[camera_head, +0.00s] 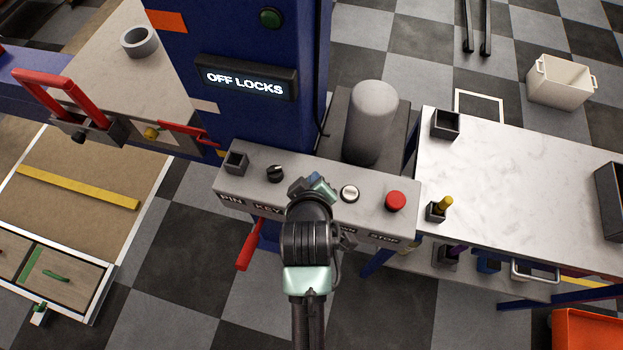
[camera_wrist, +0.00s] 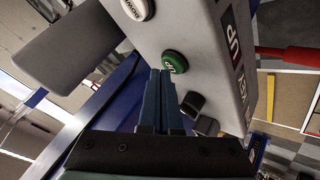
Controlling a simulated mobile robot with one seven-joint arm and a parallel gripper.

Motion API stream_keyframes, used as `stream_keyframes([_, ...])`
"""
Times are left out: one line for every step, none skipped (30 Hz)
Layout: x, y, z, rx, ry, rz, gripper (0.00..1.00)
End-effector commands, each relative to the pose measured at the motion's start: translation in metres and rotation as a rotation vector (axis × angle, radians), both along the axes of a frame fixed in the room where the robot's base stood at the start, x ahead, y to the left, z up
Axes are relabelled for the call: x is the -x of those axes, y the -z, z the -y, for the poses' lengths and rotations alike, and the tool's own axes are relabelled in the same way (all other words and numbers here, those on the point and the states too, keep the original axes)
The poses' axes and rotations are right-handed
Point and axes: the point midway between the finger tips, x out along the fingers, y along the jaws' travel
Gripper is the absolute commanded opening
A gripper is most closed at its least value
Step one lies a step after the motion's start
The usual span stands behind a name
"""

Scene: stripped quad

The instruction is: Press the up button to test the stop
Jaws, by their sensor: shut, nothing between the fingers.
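The green up button (camera_wrist: 174,62) sits on the grey control panel (camera_head: 372,212) in the wrist view. My gripper (camera_wrist: 160,74) is shut and empty, with its fingertips right beside the green button's edge; I cannot tell if they touch it. In the head view my gripper (camera_head: 319,186) is over the middle of the panel and hides most of the green button's place. A white button (camera_head: 350,193) is just right of it, and a red stop button (camera_head: 395,201) is further right. The display (camera_head: 246,83) on the blue column reads "OFF LOCKS".
A black key knob (camera_head: 275,173) and a square pin socket (camera_head: 236,162) are on the panel's left. A grey cylinder (camera_head: 371,120) stands behind the panel. A red lever (camera_head: 250,245) hangs below. A white marble-topped table (camera_head: 520,190) is at the right.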

Motion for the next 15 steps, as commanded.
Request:
stream_keyframes([0.0000,0.0000,0.0000,0.000,0.000,0.000,0.00])
stream_keyframes([0.0000,0.0000,0.0000,0.000,0.000,0.000,0.00])
stream_keyframes([0.0000,0.0000,0.0000,0.000,0.000,0.000,0.00])
stream_keyframes([0.0000,0.0000,0.0000,0.000,0.000,0.000,0.00])
stream_keyframes([0.0000,0.0000,0.0000,0.000,0.000,0.000,0.00])
stream_keyframes([0.0000,0.0000,0.0000,0.000,0.000,0.000,0.00])
stream_keyframes([0.0000,0.0000,0.0000,0.000,0.000,0.000,0.00])
stream_keyframes([0.0000,0.0003,0.0001,0.000,0.000,0.000,0.00])
stream_keyframes([0.0001,0.0009,0.0000,0.000,0.000,0.000,0.00])
stream_keyframes([0.0000,0.0016,0.0000,0.000,0.000,0.000,0.00])
stream_keyframes([0.0000,0.0025,-0.0001,0.000,0.000,0.000,0.00])
stream_keyframes([0.0000,0.0039,0.0000,0.000,0.000,0.000,0.00])
stream_keyframes([0.0001,0.0051,0.0000,0.000,0.000,0.000,0.00])
stream_keyframes([0.0001,0.0064,0.0000,0.000,0.000,0.000,0.00])
stream_keyframes([0.0002,0.0079,0.0000,0.000,0.000,-0.001,0.00])
